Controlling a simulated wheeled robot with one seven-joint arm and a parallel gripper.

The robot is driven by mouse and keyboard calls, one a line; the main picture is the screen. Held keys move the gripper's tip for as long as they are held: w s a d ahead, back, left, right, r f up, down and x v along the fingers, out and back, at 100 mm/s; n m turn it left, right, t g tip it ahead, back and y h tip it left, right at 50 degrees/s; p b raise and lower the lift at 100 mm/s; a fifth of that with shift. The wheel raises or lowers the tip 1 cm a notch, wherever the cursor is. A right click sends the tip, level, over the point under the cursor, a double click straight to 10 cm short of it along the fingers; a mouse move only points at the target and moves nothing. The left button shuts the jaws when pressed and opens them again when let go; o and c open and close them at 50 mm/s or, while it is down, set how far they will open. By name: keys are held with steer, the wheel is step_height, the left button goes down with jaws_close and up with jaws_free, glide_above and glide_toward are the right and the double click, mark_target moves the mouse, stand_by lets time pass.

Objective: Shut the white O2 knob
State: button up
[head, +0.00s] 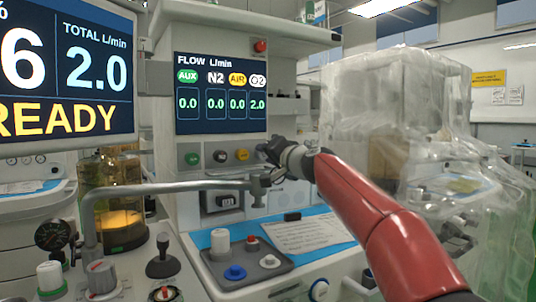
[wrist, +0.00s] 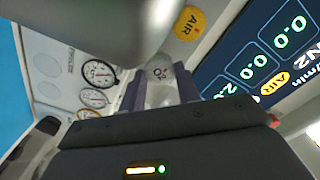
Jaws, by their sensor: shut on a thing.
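In the head view my gripper (head: 268,150) is at the right end of the knob row and hides the O2 knob. The flow display (head: 221,92) reads 2.0 under O2 and 0.0 under AUX, N2 and AIR. The left monitor (head: 66,75) reads TOTAL 2.0 L/min and READY.
A plastic-draped machine (head: 400,110) stands to the right.

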steer(key=m+p, duration=0.2)
steer(key=m, duration=1)
steer(key=shift+f+p, duration=0.15)
steer(key=shift+p, duration=0.2)
stand_by(0.4)
steer(key=o, duration=1)
steer(key=shift+c, duration=0.2)
steer(key=b+v, duration=0.3)
steer(key=v, duration=0.4)
steer(key=shift+s+d+b, duration=0.3)
steer(key=shift+b, duration=0.1)
